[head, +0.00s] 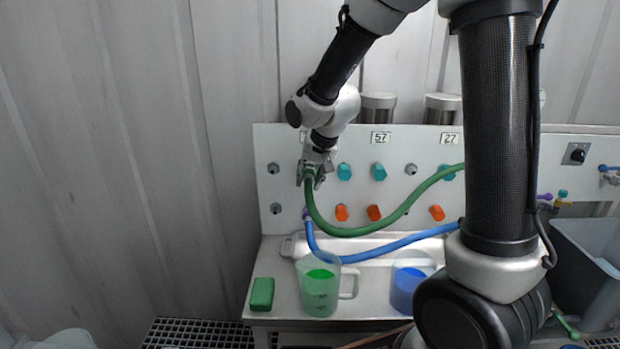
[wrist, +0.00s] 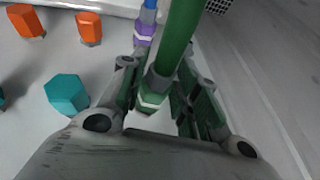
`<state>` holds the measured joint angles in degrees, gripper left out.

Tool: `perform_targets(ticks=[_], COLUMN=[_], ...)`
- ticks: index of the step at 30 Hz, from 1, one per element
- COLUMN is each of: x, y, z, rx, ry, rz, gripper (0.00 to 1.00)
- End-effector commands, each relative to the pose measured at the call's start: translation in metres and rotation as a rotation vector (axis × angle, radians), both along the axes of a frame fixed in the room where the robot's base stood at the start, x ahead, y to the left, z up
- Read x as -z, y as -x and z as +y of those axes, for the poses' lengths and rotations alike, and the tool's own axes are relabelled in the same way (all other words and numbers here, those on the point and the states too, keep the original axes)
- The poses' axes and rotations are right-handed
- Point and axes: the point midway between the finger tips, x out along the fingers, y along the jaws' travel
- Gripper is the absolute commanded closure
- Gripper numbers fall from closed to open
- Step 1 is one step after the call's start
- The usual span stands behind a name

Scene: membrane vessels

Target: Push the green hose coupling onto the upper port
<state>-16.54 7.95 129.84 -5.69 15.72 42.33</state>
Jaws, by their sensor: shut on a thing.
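My gripper (head: 312,172) is at the upper row of the white panel, above the purple coupling (head: 306,213). It is shut on the green hose coupling (wrist: 150,98), which sits between the two fingers in the wrist view. The green hose (head: 355,231) hangs from it, sags and rises to the right. The upper port behind my gripper is hidden, so I cannot tell whether the coupling touches it. The purple coupling, also in the wrist view (wrist: 144,33), is on the lower row with the blue hose (head: 400,243).
Teal caps (head: 344,172) are just right of my gripper, with orange caps (head: 342,212) below. A bare grey port (head: 273,168) is to the left. A jug with green liquid (head: 320,290), a blue-filled jug (head: 408,288) and a green block (head: 262,294) stand on the bench.

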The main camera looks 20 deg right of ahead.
Motion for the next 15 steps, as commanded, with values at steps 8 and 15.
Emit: perform_targets(ticks=[8,15], x=[0.0004,0.0004], y=[-0.0043,-0.0042], z=[-0.0018,-0.0017], rx=[0.001,0.001], ry=[-0.001,-0.001], rz=[0.001,0.001], gripper=[0.56,0.44])
